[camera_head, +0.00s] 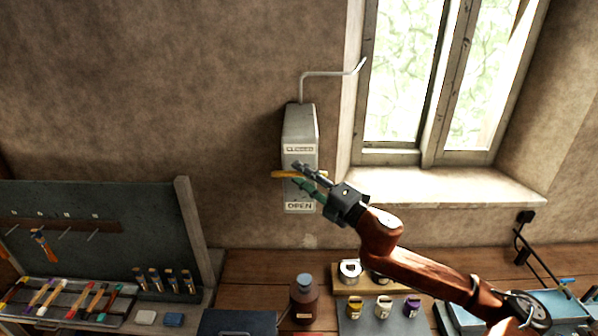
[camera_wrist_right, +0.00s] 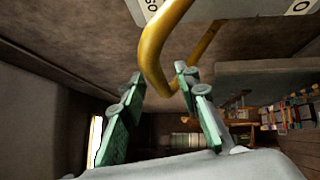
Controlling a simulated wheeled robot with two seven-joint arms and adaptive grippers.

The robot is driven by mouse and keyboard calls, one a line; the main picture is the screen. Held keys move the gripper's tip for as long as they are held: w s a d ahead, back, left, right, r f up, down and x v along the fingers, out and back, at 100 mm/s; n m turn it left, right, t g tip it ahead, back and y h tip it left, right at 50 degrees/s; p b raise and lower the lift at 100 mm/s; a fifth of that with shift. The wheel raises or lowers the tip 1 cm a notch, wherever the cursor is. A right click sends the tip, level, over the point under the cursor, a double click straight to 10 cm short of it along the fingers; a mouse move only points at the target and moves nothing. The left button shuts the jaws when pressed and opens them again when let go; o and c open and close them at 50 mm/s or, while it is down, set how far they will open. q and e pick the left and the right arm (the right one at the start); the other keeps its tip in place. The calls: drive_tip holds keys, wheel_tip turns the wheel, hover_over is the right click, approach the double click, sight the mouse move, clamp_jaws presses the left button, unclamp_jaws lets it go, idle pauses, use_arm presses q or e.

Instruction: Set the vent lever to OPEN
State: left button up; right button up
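The vent lever (camera_head: 286,174) is a yellow bar on the front of a grey wall box (camera_head: 300,128). It sits between the CLOSED label (camera_head: 299,149) above and the OPEN label (camera_head: 299,206) below, roughly midway. My right gripper (camera_head: 302,175) is in front of the box at the lever's height and overlaps its right part. My left gripper is not in view.
A bent metal pipe (camera_head: 333,73) rises from the box toward the window (camera_head: 430,80). Below are a bench with a brown bottle (camera_head: 304,300), small jars (camera_head: 383,307) and a tool board (camera_head: 95,225) at left. The wall left of the box is clear.

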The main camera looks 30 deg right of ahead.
drive_tip(key=shift+w+a, duration=0.15)
drive_tip(key=shift+w, duration=0.25)
drive_tip(key=shift+c, duration=0.3)
clamp_jaws()
idle(0.3)
